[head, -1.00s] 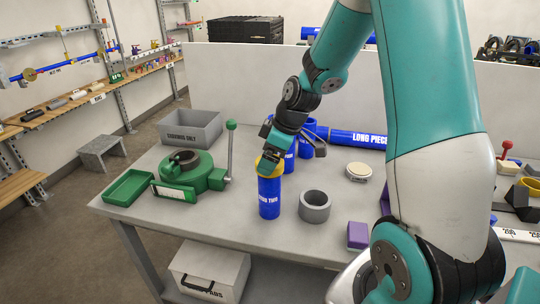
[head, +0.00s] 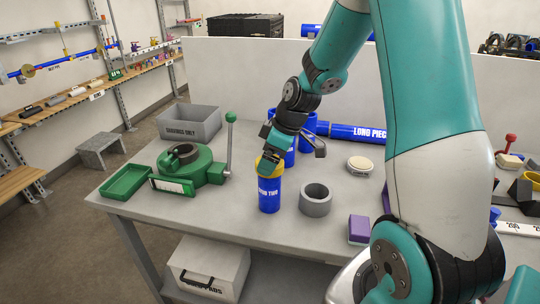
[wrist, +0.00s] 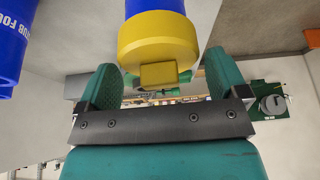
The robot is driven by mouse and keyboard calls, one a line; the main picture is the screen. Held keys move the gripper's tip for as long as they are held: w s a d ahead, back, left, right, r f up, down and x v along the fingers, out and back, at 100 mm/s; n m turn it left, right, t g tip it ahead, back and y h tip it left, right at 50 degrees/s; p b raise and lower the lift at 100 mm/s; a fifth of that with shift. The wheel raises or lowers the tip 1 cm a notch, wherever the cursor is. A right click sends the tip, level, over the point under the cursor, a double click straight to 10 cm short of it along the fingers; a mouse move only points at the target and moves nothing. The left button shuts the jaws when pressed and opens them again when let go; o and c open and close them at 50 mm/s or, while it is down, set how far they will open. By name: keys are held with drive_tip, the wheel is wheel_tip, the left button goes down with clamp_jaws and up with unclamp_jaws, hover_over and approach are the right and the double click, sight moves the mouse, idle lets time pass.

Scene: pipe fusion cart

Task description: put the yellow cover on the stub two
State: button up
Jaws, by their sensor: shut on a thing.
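The blue stub two (head: 268,195) stands upright near the front of the grey table, its label facing me. The yellow cover (head: 262,168) is at its top end. The wrist view shows the cover (wrist: 158,45) against the end of a blue pipe (wrist: 155,7), with a small yellow block (wrist: 158,75) on its side between the fingers. How fully the cover is seated is hard to tell.
A grey ring (head: 315,199) stands just right of stub two. Other blue stubs (head: 306,124) stand behind, beside the long blue pipe (head: 357,132). A green clamp with a lever (head: 190,165) and a green tray (head: 127,180) are left. A purple block (head: 359,229) lies right.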

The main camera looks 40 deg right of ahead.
drive_tip(key=shift+f, duration=0.2)
drive_tip(key=o, duration=0.6)
drive_tip(key=b+v, duration=0.1)
drive_tip(key=v, duration=1.6)
drive_tip(key=shift+r+b, duration=0.25)
drive_tip(key=shift+b, duration=0.05)
drive_tip(key=s+a+f+g+y, duration=0.1)
drive_tip(key=s+a, duration=0.2)
drive_tip(key=a, duration=0.6)
drive_tip(key=s+a+f+g, duration=0.1)
drive_tip(key=s+a, duration=0.1)
drive_tip(key=a, duration=0.7)
drive_tip(key=shift+m+g, duration=0.4)
drive_tip(key=shift+g, duration=0.4)
drive_tip(key=s+a+f, duration=0.1)
drive_tip(key=s+a, duration=0.2)
drive_tip(key=s, duration=0.1)
drive_tip(key=s+a+f, duration=0.1)
drive_tip(key=s+a, duration=0.2)
drive_tip(key=s, duration=0.1)
drive_tip(key=s+a+f, duration=0.1)
drive_tip(key=s+a, duration=0.1)
drive_tip(key=s, duration=0.2)
drive_tip(key=shift+a, duration=0.4)
